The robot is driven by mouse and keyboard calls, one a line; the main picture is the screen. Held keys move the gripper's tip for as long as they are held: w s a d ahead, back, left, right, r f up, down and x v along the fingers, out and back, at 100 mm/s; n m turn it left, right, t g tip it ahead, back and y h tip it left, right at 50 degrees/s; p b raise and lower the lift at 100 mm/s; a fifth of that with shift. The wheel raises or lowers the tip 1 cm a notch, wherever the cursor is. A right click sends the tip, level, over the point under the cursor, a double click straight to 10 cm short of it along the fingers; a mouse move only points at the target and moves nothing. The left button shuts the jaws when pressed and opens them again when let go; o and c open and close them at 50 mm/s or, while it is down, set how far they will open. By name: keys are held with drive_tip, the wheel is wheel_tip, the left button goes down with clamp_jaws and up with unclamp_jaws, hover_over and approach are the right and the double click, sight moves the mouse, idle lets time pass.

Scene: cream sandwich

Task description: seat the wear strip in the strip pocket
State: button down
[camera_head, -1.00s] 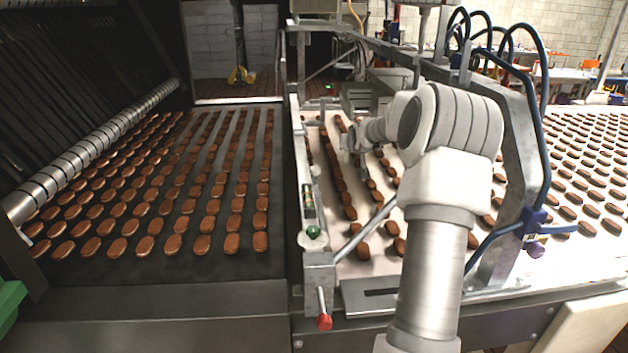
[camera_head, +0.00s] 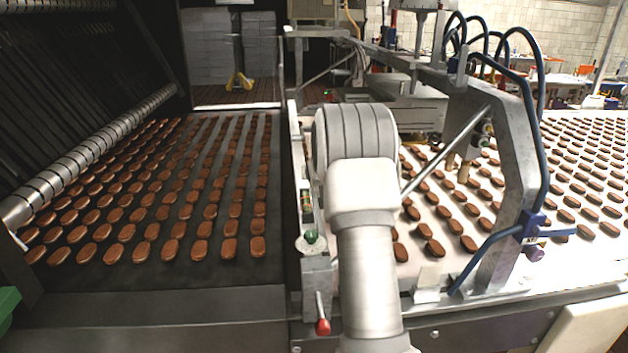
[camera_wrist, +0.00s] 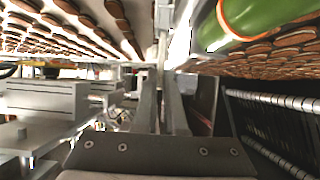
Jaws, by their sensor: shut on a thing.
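In the wrist view my gripper (camera_wrist: 161,82) has its two long fingers close together, pointing away from the dark, screwed mounting plate at the bottom. It is shut on a narrow grey piece (camera_wrist: 162,45), apparently the wear strip, which runs on beyond the fingertips. Its outline blends with the metal behind it. In the head view my own arm hides the gripper and the strip. I cannot make out the strip pocket clearly in either view.
Brown bars in rows cover the dark left belt (camera_head: 80,278) and the pale right belt (camera_head: 470,262). A metal rail with a green knob (camera_head: 311,237) and red-tipped lever (camera_head: 323,327) runs between them. A grey frame (camera_head: 512,170) with blue hoses stands right. A green cylinder (camera_wrist: 250,18) is near the fingers.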

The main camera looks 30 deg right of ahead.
drive_tip(key=shift+f, duration=1.1)
drive_tip(key=shift+f, duration=0.1)
drive_tip(key=shift+f, duration=0.15)
drive_tip(key=c, duration=1)
unclamp_jaws()
